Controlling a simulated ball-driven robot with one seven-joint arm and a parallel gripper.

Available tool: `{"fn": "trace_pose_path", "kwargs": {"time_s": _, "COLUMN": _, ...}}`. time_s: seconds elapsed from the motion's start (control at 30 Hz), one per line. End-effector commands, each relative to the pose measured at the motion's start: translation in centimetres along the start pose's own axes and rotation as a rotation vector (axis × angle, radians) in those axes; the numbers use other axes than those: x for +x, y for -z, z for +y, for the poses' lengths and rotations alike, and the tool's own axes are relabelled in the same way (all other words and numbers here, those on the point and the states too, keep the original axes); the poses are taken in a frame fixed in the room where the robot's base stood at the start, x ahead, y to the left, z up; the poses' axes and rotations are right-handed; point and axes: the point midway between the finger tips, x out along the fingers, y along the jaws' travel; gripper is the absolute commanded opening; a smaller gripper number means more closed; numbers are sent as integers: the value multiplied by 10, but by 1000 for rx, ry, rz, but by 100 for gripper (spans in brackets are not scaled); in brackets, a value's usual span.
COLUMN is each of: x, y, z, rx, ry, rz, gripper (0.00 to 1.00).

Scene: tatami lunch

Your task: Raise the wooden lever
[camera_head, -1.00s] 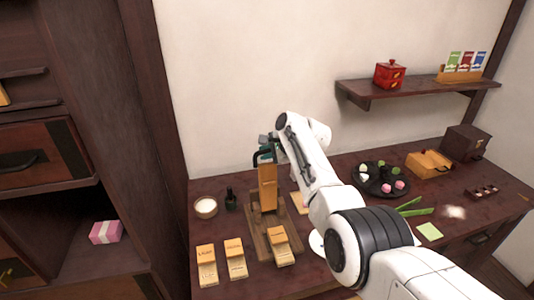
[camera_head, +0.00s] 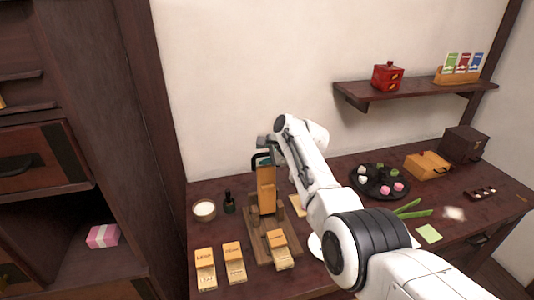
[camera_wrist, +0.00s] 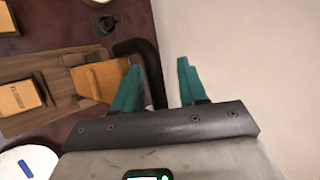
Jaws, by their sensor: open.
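The wooden lever (camera_head: 266,187) stands upright as an orange-brown board on a wooden base (camera_head: 258,240) at the left part of the counter. A dark curved handle (camera_head: 256,158) is at its top. In the wrist view the lever's orange wood (camera_wrist: 98,78) is left of the fingers. The dark bent handle (camera_wrist: 152,68) runs down between the two teal fingers, with its lower end hidden. My gripper (camera_wrist: 157,82) is open around the handle, and a gap shows on its right. In the head view my gripper (camera_head: 266,147) is partly hidden at the lever's top.
Labelled wooden blocks (camera_head: 234,262) lie in front and to the left. A white bowl (camera_head: 204,210) and a dark bottle (camera_head: 229,202) stand left of the base. A round dark tray (camera_head: 381,180) is to the right. The wall is close behind.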

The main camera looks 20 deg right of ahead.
Motion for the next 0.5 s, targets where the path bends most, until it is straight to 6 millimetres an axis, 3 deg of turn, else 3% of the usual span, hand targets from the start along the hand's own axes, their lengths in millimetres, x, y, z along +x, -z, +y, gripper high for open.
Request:
{"fn": "trace_pose_path", "kwargs": {"time_s": 0.27, "x": -13, "y": -1, "z": -2, "rx": -2, "ry": 1, "rz": -2, "gripper": 42}}
{"fn": "trace_pose_path", "kwargs": {"time_s": 0.5, "x": -37, "y": 0, "z": -1, "rx": -1, "ry": 3, "rz": 0, "gripper": 42}}
